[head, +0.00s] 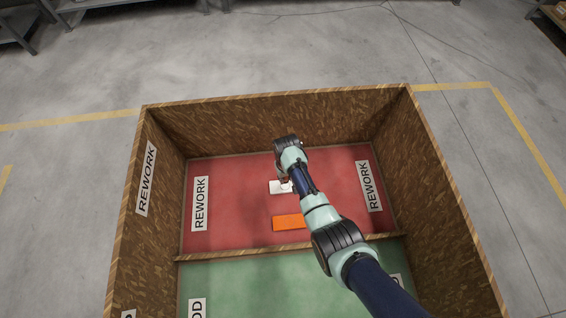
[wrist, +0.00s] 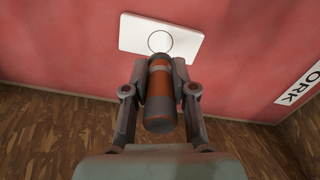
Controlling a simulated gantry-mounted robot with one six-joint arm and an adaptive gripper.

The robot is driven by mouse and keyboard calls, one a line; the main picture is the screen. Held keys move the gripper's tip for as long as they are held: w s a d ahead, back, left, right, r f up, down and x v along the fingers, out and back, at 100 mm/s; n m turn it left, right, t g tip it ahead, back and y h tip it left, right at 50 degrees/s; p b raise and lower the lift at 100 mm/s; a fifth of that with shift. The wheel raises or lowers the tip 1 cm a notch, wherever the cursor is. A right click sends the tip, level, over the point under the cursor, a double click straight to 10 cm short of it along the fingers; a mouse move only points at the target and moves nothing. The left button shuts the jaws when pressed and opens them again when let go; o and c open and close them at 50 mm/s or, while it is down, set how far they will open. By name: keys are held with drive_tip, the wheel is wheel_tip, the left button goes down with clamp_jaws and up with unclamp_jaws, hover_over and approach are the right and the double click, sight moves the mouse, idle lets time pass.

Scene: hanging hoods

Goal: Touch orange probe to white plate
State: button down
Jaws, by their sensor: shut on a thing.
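The white plate (wrist: 135,35) has a thin dark circle and lies on the red floor of the bin; it also shows in the head view (head: 274,187), partly covered by my arm. My gripper (wrist: 160,68) is shut on the orange probe (wrist: 159,88), a cylinder with an orange body and grey ends. The probe's far end points at the plate and overlaps the lower edge of the circle in the wrist view. Whether it touches the plate or stands above it, I cannot tell. In the head view my arm mostly hides the gripper and probe.
An orange plate (head: 288,223) lies on the red floor nearer than the white one. Tall brown bin walls (head: 270,120) surround the area, with REWORK labels (head: 200,203) inside. A low divider (head: 215,252) separates the red section from the green floor (head: 240,285).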

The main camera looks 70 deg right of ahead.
sight(286, 182)
drive_tip(key=shift+f+b, duration=2.4)
drive_tip(key=shift+f, duration=0.25)
drive_tip(key=shift+f, duration=0.6)
drive_tip(key=shift+r, duration=0.1)
wheel_tip(286, 182, up, 7)
drive_tip(key=p, duration=0.7)
drive_tip(key=shift+r, duration=0.1)
drive_tip(key=shift+w, duration=0.1)
